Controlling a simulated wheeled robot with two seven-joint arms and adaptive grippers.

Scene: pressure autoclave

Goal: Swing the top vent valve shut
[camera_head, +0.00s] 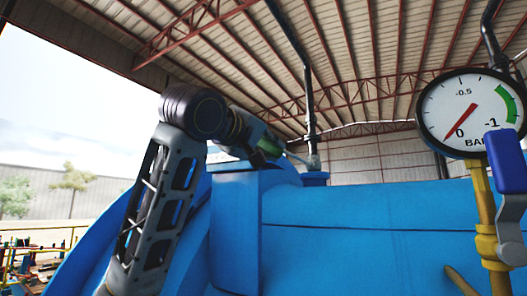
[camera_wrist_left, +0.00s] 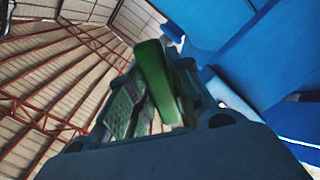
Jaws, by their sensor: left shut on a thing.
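The top vent valve's green handle (camera_wrist_left: 154,78) stands between the fingers of my left gripper (camera_wrist_left: 160,100) in the left wrist view. The gripper is shut on the handle. In the head view my left gripper (camera_head: 262,138) reaches over the top of the blue autoclave (camera_head: 350,215), and a bit of green (camera_head: 268,149) shows at it. The valve body is mostly hidden behind my gripper and arm. A dark vertical pipe (camera_head: 309,110) rises from the vessel top just right of the gripper. My right gripper is in neither view.
A pressure gauge (camera_head: 470,113) on a yellow pipe (camera_head: 482,205) stands at the right. A separate blue-handled valve (camera_head: 507,162) is beside it. A blue upright block (camera_head: 236,230) of the vessel is close to my left arm. A steel-framed roof is overhead.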

